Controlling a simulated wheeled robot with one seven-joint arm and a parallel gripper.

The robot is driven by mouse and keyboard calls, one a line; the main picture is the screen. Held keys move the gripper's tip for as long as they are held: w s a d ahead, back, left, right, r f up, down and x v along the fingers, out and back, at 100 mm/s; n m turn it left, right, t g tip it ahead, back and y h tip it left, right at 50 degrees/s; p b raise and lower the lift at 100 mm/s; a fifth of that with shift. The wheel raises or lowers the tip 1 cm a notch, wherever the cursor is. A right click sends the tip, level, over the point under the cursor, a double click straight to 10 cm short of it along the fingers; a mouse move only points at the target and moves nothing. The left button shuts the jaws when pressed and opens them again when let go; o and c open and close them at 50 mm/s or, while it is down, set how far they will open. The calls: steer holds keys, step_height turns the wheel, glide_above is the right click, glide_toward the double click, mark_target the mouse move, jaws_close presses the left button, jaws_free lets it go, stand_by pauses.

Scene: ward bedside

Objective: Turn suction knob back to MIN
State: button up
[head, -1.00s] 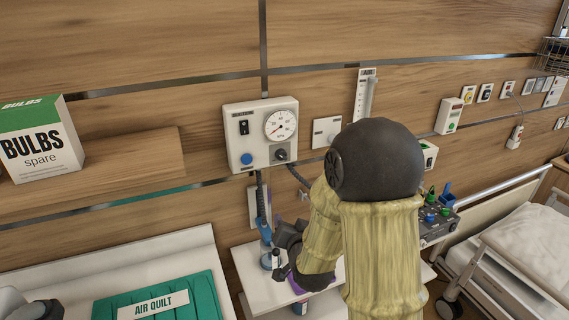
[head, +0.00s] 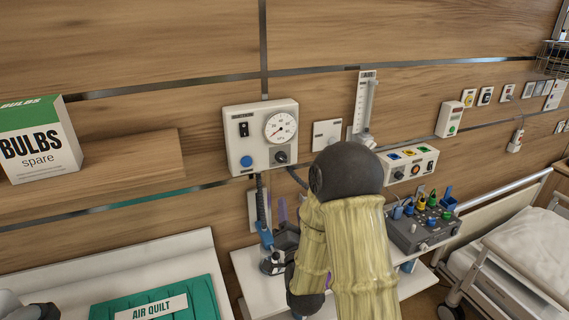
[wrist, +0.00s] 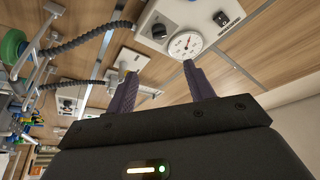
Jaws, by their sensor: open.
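The suction unit (head: 235,160) is a cream wall box with a round gauge (head: 280,127), a black switch, a blue knob (head: 247,161) and a dark suction knob (head: 281,157) under the gauge. The gauge needle points to the lower left. The knob's pointer mark is too small to read. In the wrist view the dark knob (wrist: 159,30) sits beside the gauge (wrist: 186,44), beyond the fingertips. My gripper (wrist: 160,78) is open and empty, its two purple fingers apart and not touching the knob. In the head view it is partly hidden behind my arm, below the unit.
A corrugated dark hose (wrist: 85,38) runs beside the unit. A white shelf (head: 248,283) lies below it. To the right are a flowmeter (head: 364,105), a box with coloured outlets (head: 424,158) and a grey tool rack (head: 415,238). A BULBS box (head: 40,140) stands left.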

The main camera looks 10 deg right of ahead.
mark_target(284, 160)
steer(key=p+x, duration=0.7)
steer(key=x, duration=0.9)
steer(key=shift+d, duration=0.1)
steer(key=shift+w+r+p, duration=0.1)
steer(key=shift+w+p, duration=0.35)
steer(key=shift+w, duration=0.2)
steer(key=c, duration=1)
steer(key=shift+o, duration=0.2)
